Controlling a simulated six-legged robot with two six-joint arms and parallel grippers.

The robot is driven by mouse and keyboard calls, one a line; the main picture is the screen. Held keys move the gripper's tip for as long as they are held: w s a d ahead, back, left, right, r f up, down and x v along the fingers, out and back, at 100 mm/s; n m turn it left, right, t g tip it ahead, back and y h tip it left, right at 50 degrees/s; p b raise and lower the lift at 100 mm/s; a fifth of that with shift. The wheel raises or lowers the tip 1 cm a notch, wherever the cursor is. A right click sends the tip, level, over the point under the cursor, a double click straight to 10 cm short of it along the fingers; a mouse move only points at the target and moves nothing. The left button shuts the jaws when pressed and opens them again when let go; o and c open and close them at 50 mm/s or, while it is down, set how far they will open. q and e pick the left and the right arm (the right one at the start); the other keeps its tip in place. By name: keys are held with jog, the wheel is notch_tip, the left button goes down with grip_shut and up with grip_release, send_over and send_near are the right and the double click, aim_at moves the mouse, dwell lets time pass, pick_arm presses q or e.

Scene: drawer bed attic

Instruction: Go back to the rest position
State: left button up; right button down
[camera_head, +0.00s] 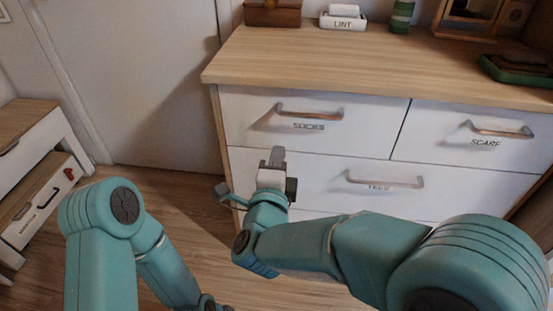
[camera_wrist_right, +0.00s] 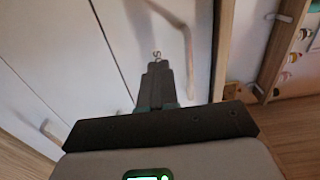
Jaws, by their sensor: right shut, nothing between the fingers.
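My right gripper (camera_head: 277,158) is raised in front of the white dresser (camera_head: 300,165), just below the drawer labelled SOCKS (camera_head: 240,112). Its fingers are together and hold nothing. In the right wrist view the shut fingers (camera_wrist_right: 156,72) point toward the white drawer fronts, with a metal handle (camera_wrist_right: 182,35) beyond them. I cannot tell the exact gap to the dresser. My left arm bends down at the left of the head view, and its gripper is below the picture's edge.
The SOCKS and SCARF (camera_head: 480,143) drawers look closed. Their handles stick out, as does the lower drawer's handle (camera_head: 384,181). The wooden dresser top (camera_head: 360,62) holds a LINT box (camera_head: 342,20) and other items. A low unit (camera_head: 40,195) stands at left; wooden floor lies between.

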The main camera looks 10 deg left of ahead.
jog(key=w+d+f+m+g+h, duration=0.1)
jog(key=w+d+f+g+h, duration=0.1)
jog(key=d+f, duration=0.55)
jog(key=w+d+f+m+g+h, duration=0.1)
jog(key=w+d+f+h, duration=0.3)
jog(key=d, duration=0.6)
jog(key=s+d+f+n+g+y, duration=0.1)
jog(key=s+d+f+g, duration=0.2)
jog(key=f, duration=0.4)
jog(key=s+d+f+n+g+y, duration=0.1)
jog(key=s+d+f, duration=0.25)
jog(key=f, duration=0.25)
jog(key=s+d+f+n+g+y, duration=0.1)
jog(key=s+f+n+g+y, duration=0.4)
jog(key=s+f, duration=0.75)
jog(key=s+a+f+n+g+y, duration=0.25)
jog(key=s+a+n+g, duration=0.3)
jog(key=s+n, duration=0.6)
notch_tip(320, 180, up, 31)
jog(key=a+p, duration=0.1)
jog(key=p, duration=3)
jog(key=shift+s, duration=0.4)
jog(key=shift+a+m+y, duration=0.1)
jog(key=shift+m+y, duration=0.15)
